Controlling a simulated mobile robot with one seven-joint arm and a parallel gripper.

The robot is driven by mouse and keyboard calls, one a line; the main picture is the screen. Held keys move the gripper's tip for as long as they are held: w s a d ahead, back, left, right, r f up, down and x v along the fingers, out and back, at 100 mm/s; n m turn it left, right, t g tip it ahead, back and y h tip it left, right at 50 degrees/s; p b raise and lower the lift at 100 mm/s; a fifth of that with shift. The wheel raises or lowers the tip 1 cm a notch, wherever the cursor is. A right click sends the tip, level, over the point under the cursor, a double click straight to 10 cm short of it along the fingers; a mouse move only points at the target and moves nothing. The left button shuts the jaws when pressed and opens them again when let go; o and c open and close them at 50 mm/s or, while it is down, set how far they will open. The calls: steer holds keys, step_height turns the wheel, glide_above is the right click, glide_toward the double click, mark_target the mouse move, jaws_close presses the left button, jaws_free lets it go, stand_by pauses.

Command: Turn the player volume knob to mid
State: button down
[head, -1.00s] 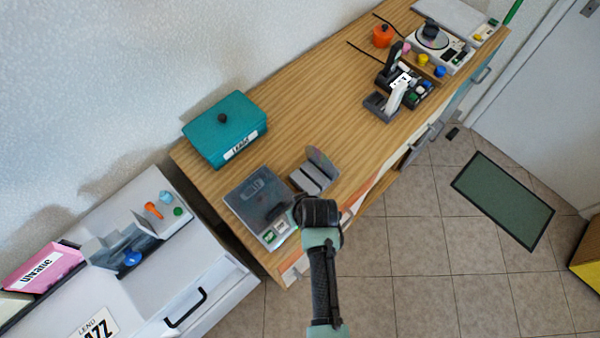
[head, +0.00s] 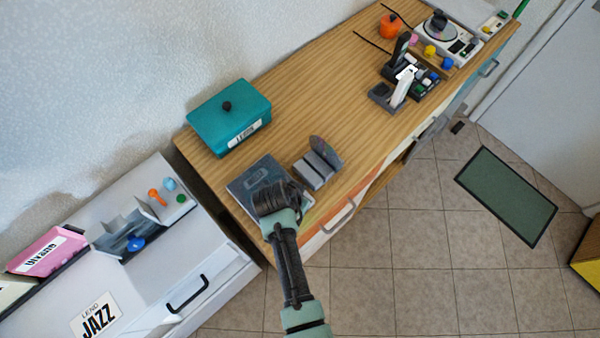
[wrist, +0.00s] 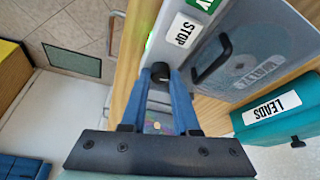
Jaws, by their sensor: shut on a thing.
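The player (head: 245,183) is a grey box with a see-through lid at the near end of the wooden counter. In the wrist view its lid (wrist: 240,45) has a dark handle and a labelled disc under it. A white STOP label (wrist: 183,30) and a green button (wrist: 203,4) are on its front strip. The small black volume knob (wrist: 160,68) is between the tips of my gripper (wrist: 160,78), which is shut on it. In the head view my gripper (head: 272,196) covers the player's front part and hides the knob. I cannot read the knob's setting.
A teal LEADS box (head: 228,118) stands behind the player. A grey disc rack (head: 316,168) with a disc stands close on the right. A white cabinet (head: 215,262) is at left. The middle of the counter is clear; more devices stand at its far end.

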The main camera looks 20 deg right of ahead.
steer(key=shift+w+m+g, duration=0.1)
steer(key=shift+m+g, duration=0.2)
steer(key=shift+m, duration=0.5)
steer(key=c, duration=0.7)
jaws_free()
steer(key=shift+o, duration=0.2)
steer(key=shift+a, duration=0.1)
steer(key=shift+r, duration=0.1)
